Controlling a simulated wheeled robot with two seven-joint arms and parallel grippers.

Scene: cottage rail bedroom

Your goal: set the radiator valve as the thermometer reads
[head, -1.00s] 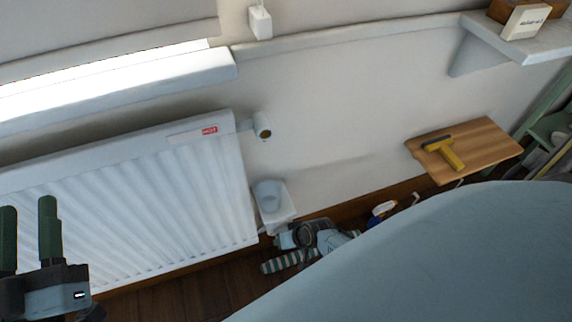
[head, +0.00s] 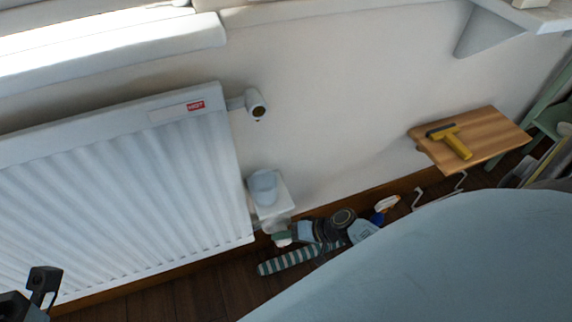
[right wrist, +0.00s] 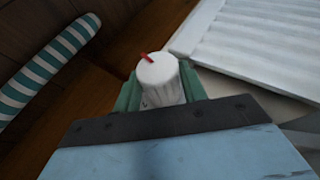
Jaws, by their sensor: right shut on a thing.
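In the right wrist view a white valve knob (right wrist: 161,82) with a red pointer stands between the green fingers of my right gripper (right wrist: 158,95), which is shut on it. In the head view my right gripper (head: 284,238) is low beside the bottom right corner of the white radiator (head: 125,190). The knob is mostly hidden there. I cannot make out a thermometer or its reading.
A white fitting (head: 256,104) sticks out at the radiator's upper right. A small white ledge (head: 284,190) bears a pale cup (head: 263,187) just above my right gripper. A striped roll (head: 287,262) lies below it. A wooden shelf (head: 500,138) holds a yellow-handled tool (head: 453,143). A pale blue surface (head: 420,260) fills the lower right.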

